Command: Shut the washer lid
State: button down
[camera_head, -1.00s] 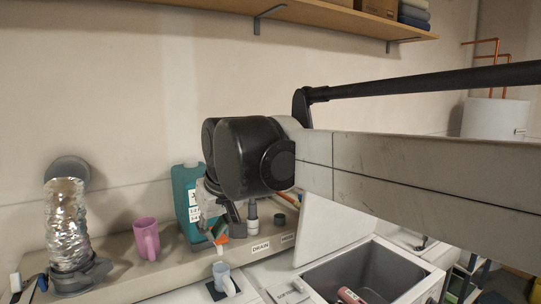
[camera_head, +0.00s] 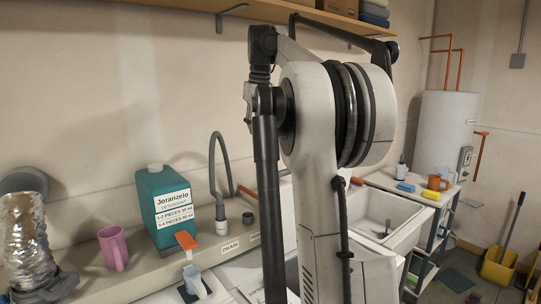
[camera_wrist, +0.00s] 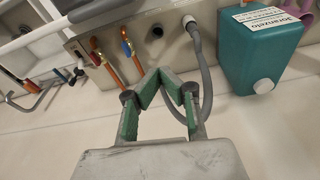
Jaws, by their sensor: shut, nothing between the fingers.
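The washer lid (camera_head: 287,212) is a white panel standing raised behind the washer's opening in the head view. Only a narrow strip of it shows, because my arm stands in front. The washer's dark opening (camera_head: 292,272) is also mostly covered by my arm. My gripper (camera_wrist: 160,78) shows in the wrist view with green-lined fingers. It is shut and empty, pointing toward the wall-side ledge with the hose and pipes. I cannot make out contact with the lid in either view.
On the ledge stand a teal detergent bottle (camera_head: 167,205), a pink mug (camera_head: 113,247) and a grey hose (camera_head: 215,180). Copper pipes with valves (camera_wrist: 115,62) show in the wrist view. A white sink (camera_head: 375,215) is at right.

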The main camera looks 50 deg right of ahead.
jog(key=s+d+g+p, duration=0.1)
jog(key=s+d, duration=0.1)
jog(key=d, duration=0.5)
jog(key=s+d+p, duration=0.1)
jog(key=s+d, duration=0.2)
jog(key=d, duration=0.5)
jog(key=shift+m+y, duration=0.4)
jog(key=shift+y, duration=0.1)
jog(key=shift+s+a+f, duration=0.3)
jog(key=shift+s+f, duration=0.15)
jog(key=shift+f, duration=1.45)
jog(key=shift+s+a+f, duration=0.3)
jog(key=shift+s+f, duration=0.1)
jog(key=shift+f, duration=1.5)
jog(key=shift+s+a+f, duration=0.3)
jog(key=shift+s+f, duration=0.15)
jog(key=shift+f, duration=1.45)
jog(key=shift+s, duration=0.1)
